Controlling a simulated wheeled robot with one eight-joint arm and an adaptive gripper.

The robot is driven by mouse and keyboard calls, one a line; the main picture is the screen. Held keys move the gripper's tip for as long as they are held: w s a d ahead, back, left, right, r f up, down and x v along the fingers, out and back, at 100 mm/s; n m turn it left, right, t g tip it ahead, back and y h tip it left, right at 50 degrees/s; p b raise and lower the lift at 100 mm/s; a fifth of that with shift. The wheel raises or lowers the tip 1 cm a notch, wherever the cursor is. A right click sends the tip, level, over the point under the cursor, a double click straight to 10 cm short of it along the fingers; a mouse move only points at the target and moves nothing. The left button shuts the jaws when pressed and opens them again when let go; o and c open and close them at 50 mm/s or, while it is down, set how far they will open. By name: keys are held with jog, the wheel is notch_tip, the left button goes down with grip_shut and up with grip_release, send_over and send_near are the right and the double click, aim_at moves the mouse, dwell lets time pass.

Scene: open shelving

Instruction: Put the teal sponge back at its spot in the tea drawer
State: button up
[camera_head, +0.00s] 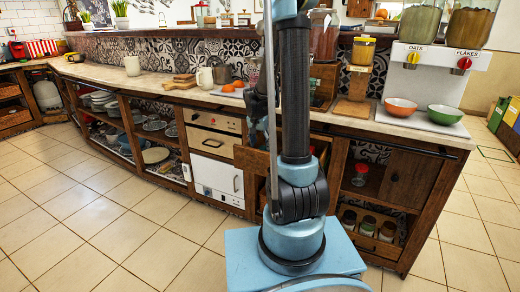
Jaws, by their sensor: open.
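I cannot make out the teal sponge in the head view.
The long counter (150,83) carries a white mug (205,77), an orange bowl (400,106) and a green bowl (444,115). Open shelves below hold dishes at left and jars (368,225) at right. The tiled floor (110,215) is clear at front left.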

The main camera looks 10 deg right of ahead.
jog(key=v, duration=0.7)
jog(key=s+d+r+n+y, duration=0.1)
jog(key=s+r+n, duration=0.1)
jog(key=s, duration=0.7)
jog(key=s+d+r+n, duration=0.1)
jog(key=s+r+n, duration=0.1)
jog(key=s, duration=0.7)
jog(key=s+f+n, duration=0.3)
jog(key=s+f, duration=0.2)
jog(key=s, duration=0.9)
jog(key=shift+a+y, duration=0.35)
jog(key=shift+y, duration=0.05)
jog(key=shift+s+f, duration=0.15)
jog(key=shift+s, duration=0.05)
jog(key=shift+w+f, duration=0.2)
jog(key=shift+w, duration=0.2)
